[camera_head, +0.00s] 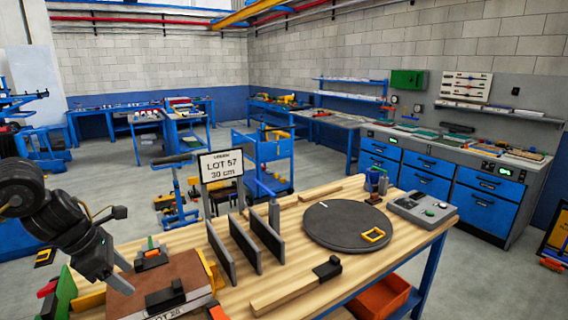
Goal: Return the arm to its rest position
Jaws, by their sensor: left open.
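My left arm comes in from the left edge. Its gripper (118,275) is open and points down at the left end of the wooden workbench (290,219), over or near the left edge of a brown board (150,283). I see nothing between its fingers. Whether the fingertips touch the board cannot be told. Three dark thin panels (244,244) stand upright side by side to the right of the board. My right gripper is not in view.
A wooden bar with a black block (327,268) lies in front. A "LOT 57 30 cm" sign (221,165) stands behind.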

